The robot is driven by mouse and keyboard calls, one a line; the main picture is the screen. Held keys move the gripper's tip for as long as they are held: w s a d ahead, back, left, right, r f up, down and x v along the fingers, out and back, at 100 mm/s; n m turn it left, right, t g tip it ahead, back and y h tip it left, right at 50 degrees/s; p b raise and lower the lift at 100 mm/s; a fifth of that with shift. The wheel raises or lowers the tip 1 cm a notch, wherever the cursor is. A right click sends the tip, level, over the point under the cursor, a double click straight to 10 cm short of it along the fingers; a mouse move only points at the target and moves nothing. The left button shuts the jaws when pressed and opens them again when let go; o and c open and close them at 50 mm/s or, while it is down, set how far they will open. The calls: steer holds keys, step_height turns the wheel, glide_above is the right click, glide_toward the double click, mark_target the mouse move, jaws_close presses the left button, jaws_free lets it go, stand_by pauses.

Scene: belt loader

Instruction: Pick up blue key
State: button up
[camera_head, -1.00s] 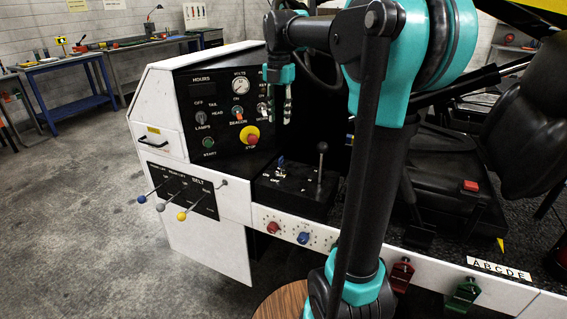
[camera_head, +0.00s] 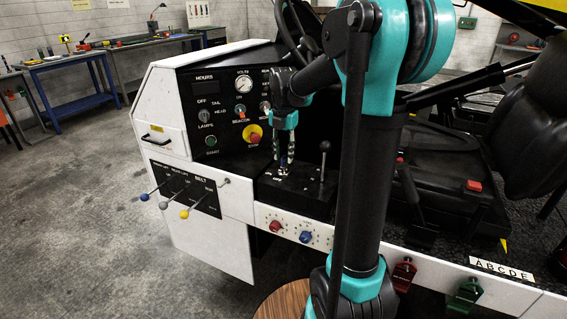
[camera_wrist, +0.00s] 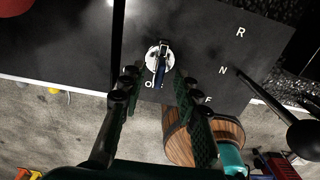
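The blue key (camera_wrist: 158,72) stands in a round silver ignition lock (camera_wrist: 152,54) on the black console panel in the wrist view. My gripper (camera_wrist: 153,90) is open, with one dark ribbed finger on each side of the key's line. The key shows between and just past the fingertips, and I see no finger touching it. In the head view my gripper (camera_head: 283,158) points down over the console top (camera_head: 262,190), right above the lock. The key is mostly hidden behind the fingers there.
A black lever with a round knob (camera_head: 324,147) stands just right of my gripper; its knob also shows in the wrist view (camera_wrist: 304,137). The dashboard with a yellow-ringed red stop button (camera_head: 254,135) rises behind. Red and blue knobs (camera_head: 305,237) line the white front edge.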

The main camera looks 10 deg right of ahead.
steer(key=shift+f, duration=0.85)
jaws_close()
steer(key=shift+r, duration=0.1)
